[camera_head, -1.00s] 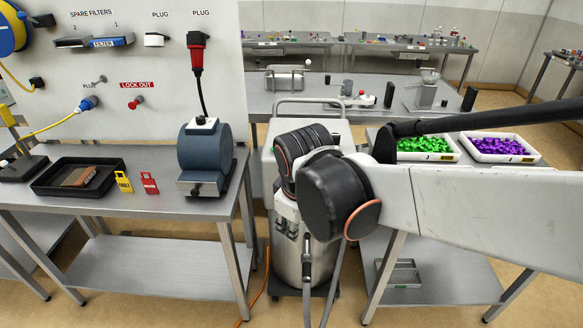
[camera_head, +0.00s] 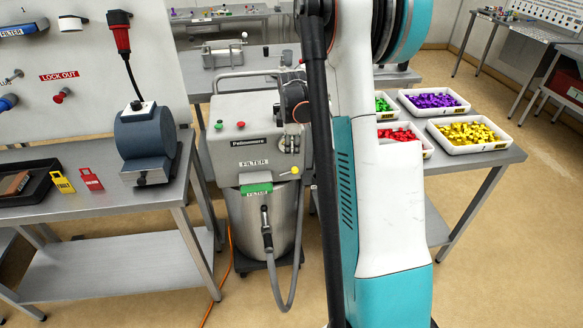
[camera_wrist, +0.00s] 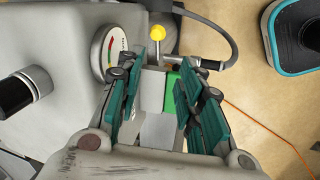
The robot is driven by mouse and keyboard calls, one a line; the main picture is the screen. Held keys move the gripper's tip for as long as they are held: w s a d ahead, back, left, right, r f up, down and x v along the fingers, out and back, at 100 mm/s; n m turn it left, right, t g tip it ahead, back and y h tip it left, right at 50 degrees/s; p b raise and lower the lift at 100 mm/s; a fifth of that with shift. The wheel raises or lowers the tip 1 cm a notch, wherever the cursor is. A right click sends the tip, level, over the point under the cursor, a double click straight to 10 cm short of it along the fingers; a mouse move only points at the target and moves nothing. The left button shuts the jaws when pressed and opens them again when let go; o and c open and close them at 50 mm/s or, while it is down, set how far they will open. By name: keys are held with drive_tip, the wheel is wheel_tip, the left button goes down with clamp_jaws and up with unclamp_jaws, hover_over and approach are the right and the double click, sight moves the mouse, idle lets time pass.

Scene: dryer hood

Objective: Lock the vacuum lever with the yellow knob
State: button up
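The vacuum (camera_head: 225,150) is a grey box on a round metal drum, with red and green buttons on its front. The small yellow knob (camera_head: 295,170) shows at the lower right of the box, on a short lever. In the wrist view the yellow knob (camera_wrist: 156,32) is beyond my fingertips, near the left finger's tip; no contact is clear. My gripper (camera_wrist: 172,55) is open and empty, its green-and-dark fingers apart. The green filter tag (camera_wrist: 170,95) shows between the fingers.
A round gauge (camera_wrist: 112,50) sits left of the fingers, and a grey hose (camera_wrist: 225,35) curves at upper right. A workbench (camera_head: 110,190) stands left of the vacuum. The table (camera_head: 480,170) at right holds trays of coloured blocks. An orange cable lies on the floor.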

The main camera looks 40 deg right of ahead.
sight(294, 168)
drive_tip(key=b+x, duration=0.1)
drive_tip(key=x, duration=0.4)
drive_tip(key=b+x, duration=0.1)
drive_tip(key=x, duration=0.4)
drive_tip(key=d+b+x, duration=0.1)
drive_tip(key=x, duration=0.3)
drive_tip(key=shift+d+f+b, duration=0.2)
drive_tip(key=shift+f+b, duration=0.1)
clamp_jaws()
